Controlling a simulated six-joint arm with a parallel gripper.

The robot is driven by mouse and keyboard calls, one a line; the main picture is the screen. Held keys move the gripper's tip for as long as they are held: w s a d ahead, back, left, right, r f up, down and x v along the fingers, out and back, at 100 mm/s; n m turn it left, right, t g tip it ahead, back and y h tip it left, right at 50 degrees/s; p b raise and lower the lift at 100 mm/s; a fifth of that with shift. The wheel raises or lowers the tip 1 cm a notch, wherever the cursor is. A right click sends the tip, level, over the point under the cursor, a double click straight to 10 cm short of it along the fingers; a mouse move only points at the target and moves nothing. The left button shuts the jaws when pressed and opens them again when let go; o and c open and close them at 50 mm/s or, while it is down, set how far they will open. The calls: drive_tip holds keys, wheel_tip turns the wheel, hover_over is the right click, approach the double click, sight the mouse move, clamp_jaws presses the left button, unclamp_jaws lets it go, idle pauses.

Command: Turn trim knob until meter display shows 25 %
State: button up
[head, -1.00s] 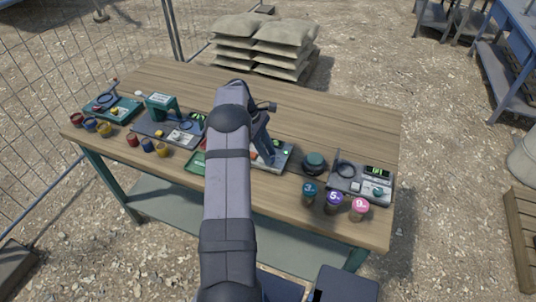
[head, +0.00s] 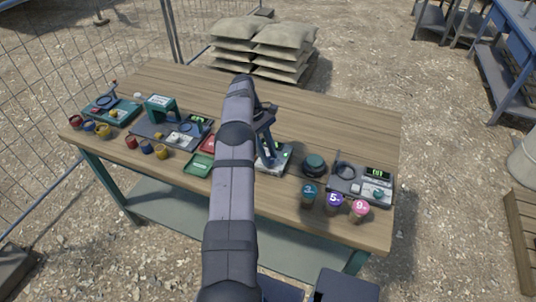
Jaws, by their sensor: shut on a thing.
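My gripper (head: 267,150) points down over the middle instrument panel (head: 282,162), partly hidden behind my own arm. Its jaws are shut at the panel, on what looks like the trim knob; the knob itself is hidden. A small green-lit meter display (head: 287,146) shows at the panel's right rear, too small to read. The left part of this panel is behind my arm.
At the right, another panel (head: 345,185) has a green display and a teal knob (head: 378,194). A dark round device (head: 314,164) and numbered pots (head: 334,200) stand nearby. Green and red trays (head: 197,165) and more panels lie left. The table's back is clear.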

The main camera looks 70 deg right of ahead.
drive_tip(key=o, duration=1)
drive_tip(key=shift+o, duration=0.2)
wheel_tip(320, 180, up, 10)
drive_tip(key=shift+b, duration=0.35)
